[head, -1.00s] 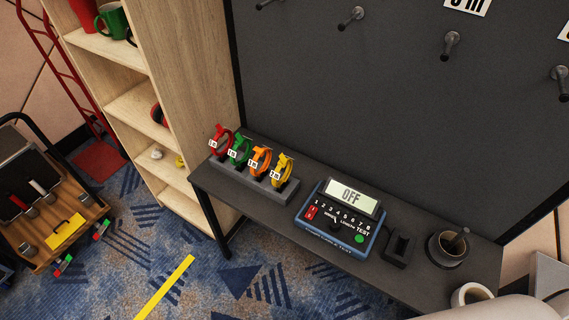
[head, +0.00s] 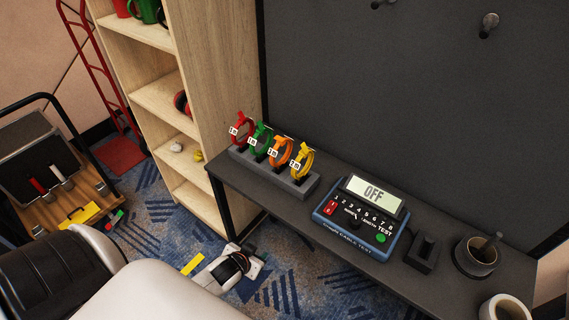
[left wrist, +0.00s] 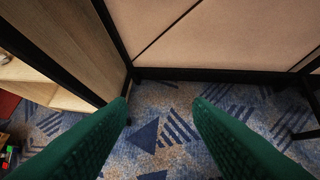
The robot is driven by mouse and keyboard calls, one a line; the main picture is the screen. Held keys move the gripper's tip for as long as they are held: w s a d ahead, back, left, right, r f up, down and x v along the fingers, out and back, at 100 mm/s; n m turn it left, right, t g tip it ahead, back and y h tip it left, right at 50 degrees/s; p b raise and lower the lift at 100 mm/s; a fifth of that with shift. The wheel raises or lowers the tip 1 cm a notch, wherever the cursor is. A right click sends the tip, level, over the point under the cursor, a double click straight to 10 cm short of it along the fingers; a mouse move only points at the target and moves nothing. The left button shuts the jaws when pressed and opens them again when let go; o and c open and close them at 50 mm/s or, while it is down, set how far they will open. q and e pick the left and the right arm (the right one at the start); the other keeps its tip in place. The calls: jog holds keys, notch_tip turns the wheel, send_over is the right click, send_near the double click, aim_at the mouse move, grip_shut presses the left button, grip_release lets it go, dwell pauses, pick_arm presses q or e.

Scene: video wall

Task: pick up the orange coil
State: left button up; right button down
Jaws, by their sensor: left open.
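The orange coil (head: 282,150), with a small white tag, stands upright in a grey holder (head: 298,189) on the dark shelf below the wall panel. It is third from the left, between a green coil (head: 260,139) and a yellow coil (head: 303,161). A red coil (head: 241,128) is at the left end. My left gripper (head: 246,264) is below and left of the holder, lower than the shelf, apart from the coils. In the left wrist view its two green fingers (left wrist: 161,104) are spread, with only carpet between them. No coil shows there. My right gripper is out of view.
A wooden shelf unit (head: 215,90) stands left of the holder. A cart with tools is at far left.

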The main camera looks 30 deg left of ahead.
pick_arm(q)
jog(key=w+a+r+t+b, duration=0.1)
jog(key=w+a+r+t, duration=0.1)
jog(key=w+r, duration=0.3)
jog(key=w+a+r+t+b, duration=0.1)
jog(key=w+a+r+t, duration=0.15)
jog(key=r, duration=0.35)
jog(key=t+h, duration=0.3)
jog(key=t, duration=0.2)
send_near(278, 146)
jog(key=shift+m, duration=0.4)
jog(key=w, duration=0.6)
jog(key=shift+d+f, duration=0.25)
jog(key=shift+d, duration=0.1)
jog(key=shift+w+f, duration=0.15)
jog(key=shift+w, duration=1.4)
jog(key=shift+w+f, duration=0.1)
jog(key=shift+w, duration=1.45)
jog(key=shift+c, duration=0.6)
jog(key=shift+a, duration=0.1)
grip_shut()
